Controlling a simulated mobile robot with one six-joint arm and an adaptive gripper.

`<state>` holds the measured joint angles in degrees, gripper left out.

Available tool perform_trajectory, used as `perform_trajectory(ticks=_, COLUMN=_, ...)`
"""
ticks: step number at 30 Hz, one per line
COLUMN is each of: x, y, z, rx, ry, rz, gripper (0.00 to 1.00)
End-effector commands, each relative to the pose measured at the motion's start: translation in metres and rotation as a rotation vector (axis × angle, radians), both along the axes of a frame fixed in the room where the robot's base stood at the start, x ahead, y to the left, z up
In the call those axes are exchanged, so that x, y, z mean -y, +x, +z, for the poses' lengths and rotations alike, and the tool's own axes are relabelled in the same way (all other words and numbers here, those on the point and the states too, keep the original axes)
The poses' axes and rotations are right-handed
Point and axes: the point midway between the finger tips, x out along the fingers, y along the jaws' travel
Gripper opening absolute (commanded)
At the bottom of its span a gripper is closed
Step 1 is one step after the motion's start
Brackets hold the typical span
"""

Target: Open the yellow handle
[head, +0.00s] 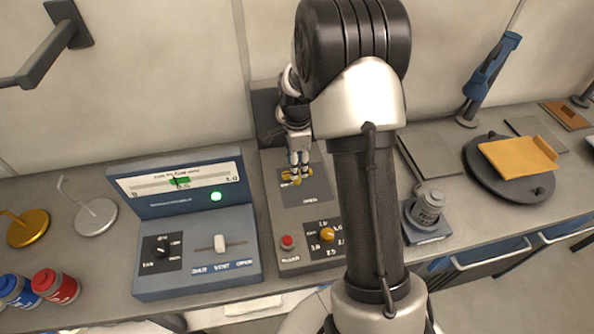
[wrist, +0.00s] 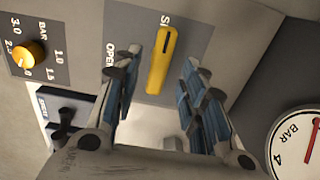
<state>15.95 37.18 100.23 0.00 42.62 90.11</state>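The yellow handle (wrist: 160,62) is a short bar with a dark slot near one end, on a grey panel marked OPEN. It also shows in the head view (head: 286,177), partly covered by my gripper. My gripper (head: 297,178) is over the panel at the handle. In the wrist view the two fingers of my gripper (wrist: 162,72) are spread apart, one on each side of the handle, with a gap on both sides. How far the fingertips are above the panel is hard to tell.
A yellow knob (head: 327,234) and a red button (head: 287,242) sit lower on the same console. A round gauge (wrist: 302,145) is close to my gripper. A blue meter box (head: 200,270) stands left of it, and a grey canister (head: 428,207) stands to the right.

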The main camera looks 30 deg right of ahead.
Motion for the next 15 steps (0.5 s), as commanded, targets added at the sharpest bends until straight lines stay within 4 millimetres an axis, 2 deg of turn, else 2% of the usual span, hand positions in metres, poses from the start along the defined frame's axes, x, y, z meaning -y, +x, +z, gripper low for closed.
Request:
perform_trajectory(ticks=1, x=0.0, y=0.0, z=-0.009, rx=-0.003, ry=0.001, rz=0.0, gripper=0.38)
perform_trajectory(ticks=6, x=0.0, y=0.0, z=-0.023, rx=-0.001, ry=0.0, rz=0.0, gripper=0.38)
perform_trajectory(ticks=15, x=0.0, y=0.0, z=-0.026, rx=0.0, ry=0.0, rz=0.0, gripper=0.38)
